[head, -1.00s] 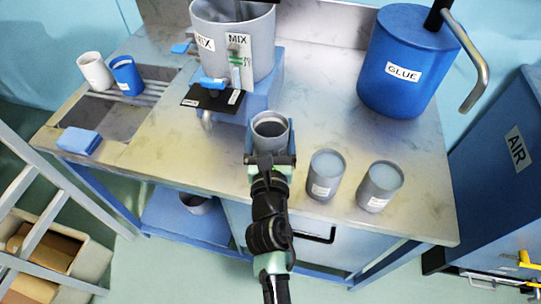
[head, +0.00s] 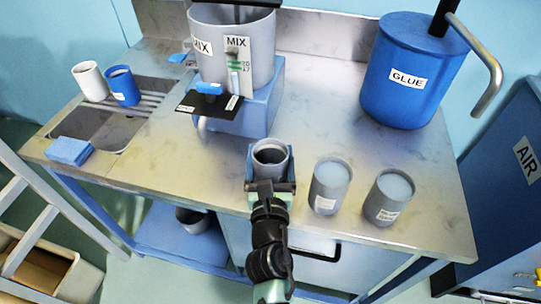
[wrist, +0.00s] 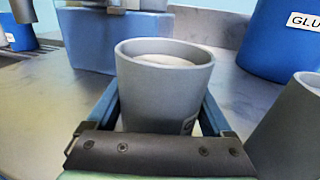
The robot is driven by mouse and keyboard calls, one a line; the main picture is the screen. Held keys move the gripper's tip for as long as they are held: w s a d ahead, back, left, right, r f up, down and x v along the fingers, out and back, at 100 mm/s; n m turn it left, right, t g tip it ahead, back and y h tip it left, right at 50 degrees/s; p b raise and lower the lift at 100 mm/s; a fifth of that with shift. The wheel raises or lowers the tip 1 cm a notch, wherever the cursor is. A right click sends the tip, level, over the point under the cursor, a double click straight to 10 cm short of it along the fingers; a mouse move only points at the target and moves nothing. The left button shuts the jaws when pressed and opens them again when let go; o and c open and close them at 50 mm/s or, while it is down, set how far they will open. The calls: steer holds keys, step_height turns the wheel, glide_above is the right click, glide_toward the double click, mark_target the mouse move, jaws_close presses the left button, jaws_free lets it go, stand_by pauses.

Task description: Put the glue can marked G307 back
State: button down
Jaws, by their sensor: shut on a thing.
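My gripper (head: 270,178) is shut around a grey can (head: 270,153) at the front middle of the metal bench. In the wrist view the can (wrist: 165,85) stands upright between the two fingers, with pale contents low inside. Only the edge of its label shows, so its marking cannot be read. Whether its base touches the bench is hidden. Two similar grey cans, a nearer-left one (head: 329,188) and a right one (head: 387,199), stand to the right, filled near the rim with a pale surface. Their labels are too small to read.
A grey MIX vessel (head: 230,60) stands on a blue block behind my gripper. A blue GLUE drum (head: 408,75) with a bent pipe stands back right. A sink with a white cup (head: 90,82), a blue cup (head: 123,88) and a blue sponge (head: 69,151) is left.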

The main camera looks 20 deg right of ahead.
jaws_free()
steer(key=shift+f, duration=0.15)
steer(key=shift+r, duration=0.2)
steer(key=b+v, duration=0.1)
steer(key=v, duration=0.9)
steer(key=shift+s+a+f, duration=0.1)
steer(key=shift+s+f, duration=0.05)
steer(key=shift+s, duration=0.2)
steer(key=shift+s+a, duration=0.2)
steer(key=shift+s, duration=0.4)
